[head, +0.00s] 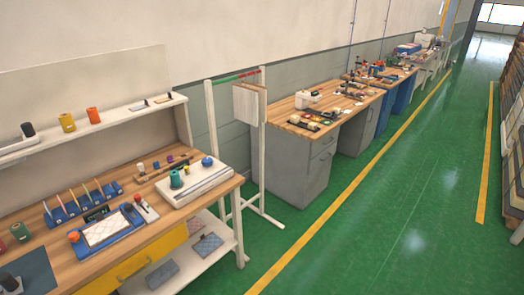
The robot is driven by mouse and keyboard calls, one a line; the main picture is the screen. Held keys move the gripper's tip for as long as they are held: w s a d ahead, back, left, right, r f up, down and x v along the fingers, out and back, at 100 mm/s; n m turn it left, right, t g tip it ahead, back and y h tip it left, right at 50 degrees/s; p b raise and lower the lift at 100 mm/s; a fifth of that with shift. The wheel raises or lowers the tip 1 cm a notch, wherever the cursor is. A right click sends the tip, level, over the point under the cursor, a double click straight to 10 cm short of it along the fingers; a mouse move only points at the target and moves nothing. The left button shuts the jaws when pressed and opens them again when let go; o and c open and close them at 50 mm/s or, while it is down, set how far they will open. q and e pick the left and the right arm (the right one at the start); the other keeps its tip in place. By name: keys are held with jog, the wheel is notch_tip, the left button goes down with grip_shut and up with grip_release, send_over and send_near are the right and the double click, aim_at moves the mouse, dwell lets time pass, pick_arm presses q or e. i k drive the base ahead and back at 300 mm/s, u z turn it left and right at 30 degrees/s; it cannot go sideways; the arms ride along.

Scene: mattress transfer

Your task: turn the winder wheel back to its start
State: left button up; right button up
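No part that I can clearly name as the winder wheel shows in the head view. On the near wooden workbench (150,240), a flat white device (197,186) carries a teal spool-like cylinder (176,180) and a blue round knob (207,161). A blue framed device (108,232) with a pale gridded panel and an orange knob (73,236) lies to its left. I cannot tell whether either is the winder. Neither of my grippers is in view.
A blue rack (82,203) of upright sticks stands behind the framed device. A shelf (110,119) holds orange and yellow cups. A white stand (262,150) with a hanging panel separates this bench from further benches (310,100). The green floor (380,215) at right is clear.

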aim_at(207, 162)
jog(key=z, duration=0.45)
jog(key=i, duration=1.75)
jog(key=u, duration=1.05)
jog(key=i, duration=0.75)
jog(key=u, duration=0.75)
